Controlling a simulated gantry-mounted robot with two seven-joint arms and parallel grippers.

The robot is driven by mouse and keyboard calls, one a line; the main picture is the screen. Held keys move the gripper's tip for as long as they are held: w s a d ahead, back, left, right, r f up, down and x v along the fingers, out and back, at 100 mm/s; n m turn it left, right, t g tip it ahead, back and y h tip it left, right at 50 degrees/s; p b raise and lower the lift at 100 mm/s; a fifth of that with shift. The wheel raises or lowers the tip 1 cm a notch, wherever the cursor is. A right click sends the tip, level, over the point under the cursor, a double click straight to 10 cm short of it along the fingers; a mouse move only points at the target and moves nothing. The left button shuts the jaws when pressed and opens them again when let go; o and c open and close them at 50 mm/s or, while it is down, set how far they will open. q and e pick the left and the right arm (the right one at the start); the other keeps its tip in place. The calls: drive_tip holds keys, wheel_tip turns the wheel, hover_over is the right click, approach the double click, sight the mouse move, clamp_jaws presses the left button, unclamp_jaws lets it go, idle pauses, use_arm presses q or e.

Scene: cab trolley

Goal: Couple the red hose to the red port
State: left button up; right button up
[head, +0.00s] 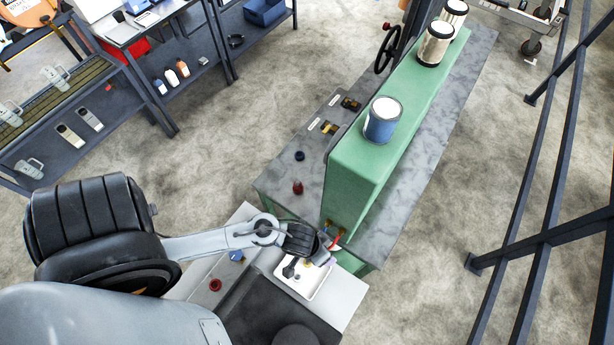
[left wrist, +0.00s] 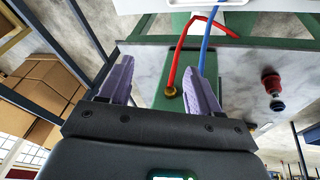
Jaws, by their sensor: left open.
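The red hose (left wrist: 181,58) rises from a brass fitting (left wrist: 171,92) on the green panel and bends near the white tray at the top of the left wrist view. A short piece of the red hose (head: 335,243) shows beside my left gripper in the head view. My left gripper (head: 326,251) is open and empty, its two purple fingers apart with the hose beyond them in the left wrist view (left wrist: 160,70). A red port (head: 297,188) stands on the grey top; it also shows at right in the left wrist view (left wrist: 270,82). My right gripper is not visible.
A blue hose (left wrist: 205,45) runs beside the red one. A dark blue port (head: 299,156) stands beyond the red port. A white tray (head: 312,290) lies under my gripper. The green housing (head: 357,160) carries several cans. Dark railings (head: 540,235) stand at right.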

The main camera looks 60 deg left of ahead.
use_arm(q)
drive_tip(key=a+f+g, duration=0.1)
drive_tip(key=a+f, duration=0.2)
drive_tip(key=f, duration=0.5)
drive_tip(key=w+a+f+g, duration=0.1)
drive_tip(key=a, duration=0.4)
drive_tip(key=w+a+n+g+b, duration=0.1)
drive_tip(key=a, duration=0.4)
drive_tip(key=w+a+f+n, duration=0.1)
drive_tip(key=a, duration=0.4)
drive_tip(key=shift+w+a+f+g+y+b, duration=0.3)
drive_tip(key=shift+w+a+g, duration=0.05)
drive_tip(key=shift+a+g, duration=0.05)
wheel_tip(320, 180, up, 5)
drive_tip(key=n+y, duration=0.1)
hover_over(298, 182)
drive_tip(key=shift+s+f+b, duration=0.1)
drive_tip(key=shift+f+b, duration=0.1)
drive_tip(key=shift+b, duration=0.1)
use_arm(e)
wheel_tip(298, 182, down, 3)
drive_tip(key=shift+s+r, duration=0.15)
use_arm(q)
drive_tip(key=shift+f, duration=0.1)
